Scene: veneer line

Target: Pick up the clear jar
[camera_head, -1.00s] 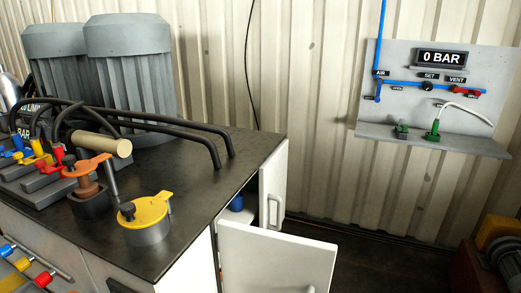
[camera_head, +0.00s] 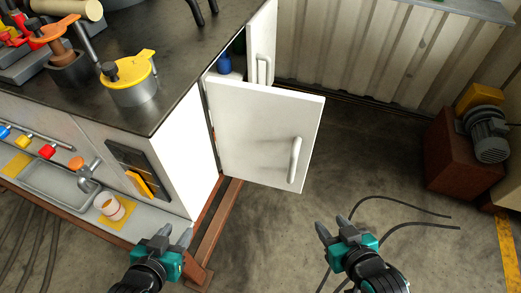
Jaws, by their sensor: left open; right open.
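I cannot make out a clear jar in the head view. A cabinet with an open white door (camera_head: 258,132) stands at the centre; a second narrow door (camera_head: 262,50) is also open. Inside the gap a blue rounded thing (camera_head: 224,64) shows partly, with something pale below it; the rest of the inside is hidden by the doors. My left gripper (camera_head: 175,234) is open and empty, low in front of the cabinet's corner. My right gripper (camera_head: 333,228) is open and empty, over the floor below and right of the large door.
A dark worktop (camera_head: 165,50) bears a yellow-lidded pot (camera_head: 130,85). A lower shelf holds a small white cup (camera_head: 110,207). A motor (camera_head: 487,132) sits on a red-brown block at right. Black cables (camera_head: 400,203) lie on the floor, which is otherwise open at centre right.

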